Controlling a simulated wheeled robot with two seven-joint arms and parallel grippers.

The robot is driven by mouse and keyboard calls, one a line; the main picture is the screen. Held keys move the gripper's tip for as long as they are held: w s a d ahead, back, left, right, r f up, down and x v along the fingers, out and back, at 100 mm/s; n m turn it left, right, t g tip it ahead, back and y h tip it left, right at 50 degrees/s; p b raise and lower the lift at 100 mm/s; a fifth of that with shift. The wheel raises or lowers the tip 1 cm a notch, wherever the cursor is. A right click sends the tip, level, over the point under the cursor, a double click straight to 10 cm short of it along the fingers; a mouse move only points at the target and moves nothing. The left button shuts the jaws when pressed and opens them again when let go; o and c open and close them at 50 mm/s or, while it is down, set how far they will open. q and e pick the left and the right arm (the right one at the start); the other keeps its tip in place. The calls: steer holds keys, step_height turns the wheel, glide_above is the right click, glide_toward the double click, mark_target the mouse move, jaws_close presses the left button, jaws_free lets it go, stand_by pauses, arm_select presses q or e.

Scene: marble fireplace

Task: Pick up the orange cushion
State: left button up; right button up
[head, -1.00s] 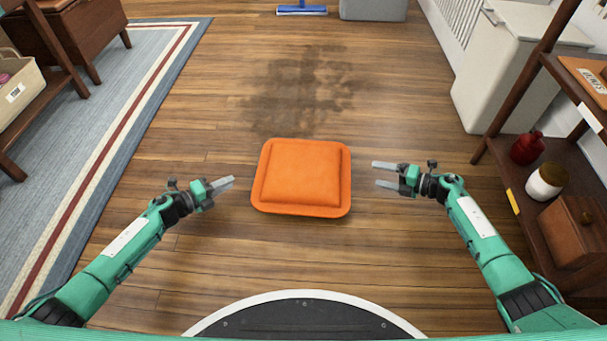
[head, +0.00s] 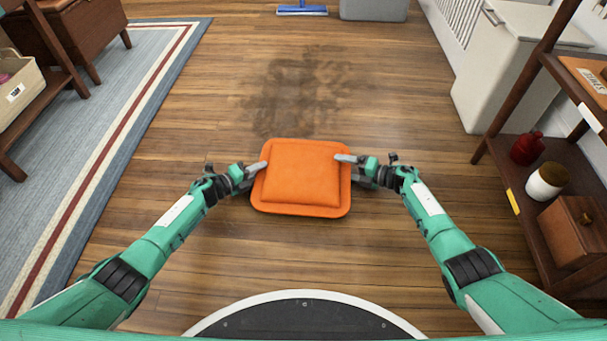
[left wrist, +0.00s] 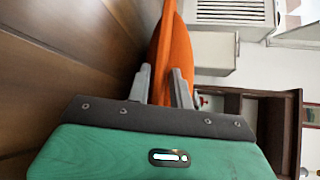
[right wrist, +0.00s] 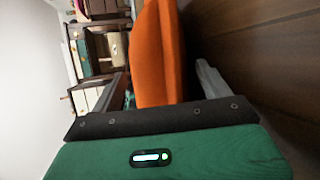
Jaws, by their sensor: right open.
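The orange cushion (head: 303,172) lies on the wooden floor in front of me, flat in the head view. My left gripper (head: 257,177) is at its left edge. In the left wrist view (left wrist: 161,82) the cushion's edge fills the gap between the fingers and appears to touch both. My right gripper (head: 350,170) is at the right edge, one finger above the cushion and the other largely hidden. In the right wrist view the cushion (right wrist: 157,60) stands between widely spread fingers, with a gap beside the right one.
A dark stain (head: 300,90) marks the floor behind the cushion. A striped rug (head: 110,130) lies at left. A wooden shelf (head: 545,180) with a red bottle (head: 527,148), a jar (head: 546,181) and a box stands at right. Floor around the cushion is clear.

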arm_select(q)
steer(key=shift+c, duration=0.2)
arm_select(e)
steer(key=shift+c, duration=0.2)
arm_select(q)
steer(key=c, duration=0.4)
arm_select(e)
steer(key=c, duration=0.4)
arm_select(q)
jaws_close()
arm_select(e)
steer(key=c, duration=0.7)
steer(key=shift+r, duration=0.15)
